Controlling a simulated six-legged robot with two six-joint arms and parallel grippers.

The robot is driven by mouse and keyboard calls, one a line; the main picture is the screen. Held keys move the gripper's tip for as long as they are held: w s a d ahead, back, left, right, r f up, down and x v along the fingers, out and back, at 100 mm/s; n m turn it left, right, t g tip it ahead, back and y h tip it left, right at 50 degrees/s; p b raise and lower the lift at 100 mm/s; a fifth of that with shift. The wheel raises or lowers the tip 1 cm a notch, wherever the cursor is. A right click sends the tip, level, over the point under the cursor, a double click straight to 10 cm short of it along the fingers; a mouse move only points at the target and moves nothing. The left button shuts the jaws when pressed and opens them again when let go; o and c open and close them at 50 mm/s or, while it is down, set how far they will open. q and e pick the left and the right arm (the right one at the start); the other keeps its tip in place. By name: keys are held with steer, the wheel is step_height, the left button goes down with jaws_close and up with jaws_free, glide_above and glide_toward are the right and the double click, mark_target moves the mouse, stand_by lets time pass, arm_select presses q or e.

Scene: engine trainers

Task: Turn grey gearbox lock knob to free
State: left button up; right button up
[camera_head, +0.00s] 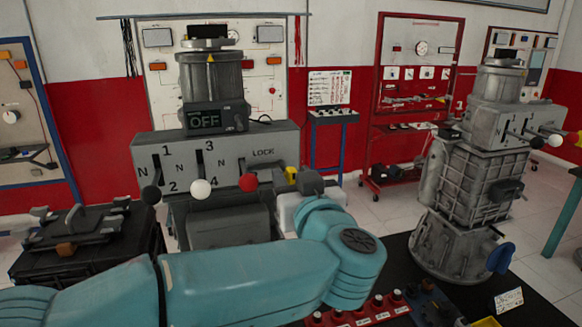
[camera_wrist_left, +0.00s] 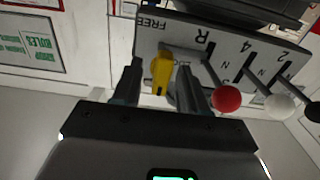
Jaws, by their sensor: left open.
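The grey gearbox (camera_head: 217,148) has a slotted shift panel with N, 1 to 4 and LOCK markings, and an OFF display above. Its yellow lock knob (camera_head: 291,174) is at the panel's right end, partly hidden by my left gripper (camera_head: 298,186). In the wrist view, the yellow knob (camera_wrist_left: 161,72) is between the two open fingers of my left gripper (camera_wrist_left: 160,80), with gaps to both. My right gripper is out of view.
Levers with black (camera_head: 151,194), white (camera_head: 201,189) and red (camera_head: 248,182) balls stick out left of the knob. A second grey gearbox (camera_head: 471,180) stands at the right. A black case (camera_head: 85,245) is at the left. Red racks stand behind.

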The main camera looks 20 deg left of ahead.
arm_select(q)
steer(key=x, duration=0.2)
steer(key=shift+w+a, duration=0.2)
steer(key=shift+a, duration=0.15)
steer(key=shift+d, duration=0.2)
steer(key=shift+a, duration=0.1)
jaws_close()
